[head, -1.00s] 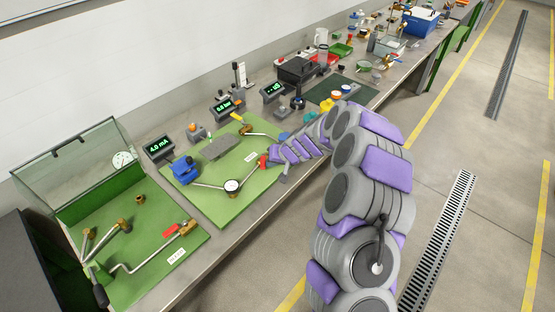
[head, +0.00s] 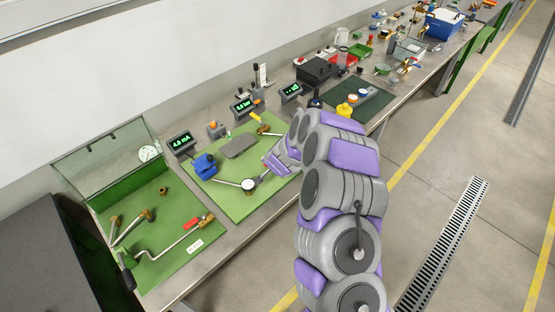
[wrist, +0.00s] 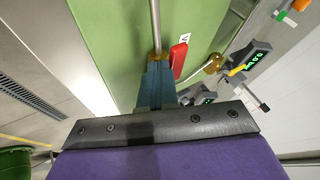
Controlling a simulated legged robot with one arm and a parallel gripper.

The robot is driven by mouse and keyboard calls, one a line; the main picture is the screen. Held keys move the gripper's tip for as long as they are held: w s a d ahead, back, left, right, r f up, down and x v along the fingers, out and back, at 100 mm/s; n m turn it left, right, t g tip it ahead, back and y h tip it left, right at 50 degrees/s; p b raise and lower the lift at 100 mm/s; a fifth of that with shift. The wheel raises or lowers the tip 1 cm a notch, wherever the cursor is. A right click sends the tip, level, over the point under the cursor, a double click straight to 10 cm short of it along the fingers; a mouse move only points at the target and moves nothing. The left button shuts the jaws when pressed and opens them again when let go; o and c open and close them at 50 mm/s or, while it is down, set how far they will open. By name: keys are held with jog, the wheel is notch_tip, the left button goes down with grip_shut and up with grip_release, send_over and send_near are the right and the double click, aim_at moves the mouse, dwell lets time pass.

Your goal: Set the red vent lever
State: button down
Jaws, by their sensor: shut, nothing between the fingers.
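The red vent lever (wrist: 179,59) shows in the wrist view, lying along a metal pipe on the green panel (wrist: 115,25). A label beside it is partly cut off, with a V legible. My gripper (wrist: 157,62) is shut and empty, its fingers over the pipe just left of the lever. I cannot tell whether they touch. In the head view, my gripper (head: 264,174) is over the right part of the middle green board (head: 225,205), and my arm hides the lever there. Another red handle (head: 192,222) sits on the nearer green board.
A round gauge (head: 248,185) and a blue valve body (head: 204,166) stand on the middle board. A yellow handle (head: 255,118) is at its back. Displays (head: 181,143) line the wall side. A clear panel (head: 105,160) rises at the left. Floor right of the bench is open.

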jog(key=shift+w+a+m+h+p, duration=0.1)
jog(key=shift+a+m+h+p, duration=0.2)
jog(key=shift+m+p, duration=0.35)
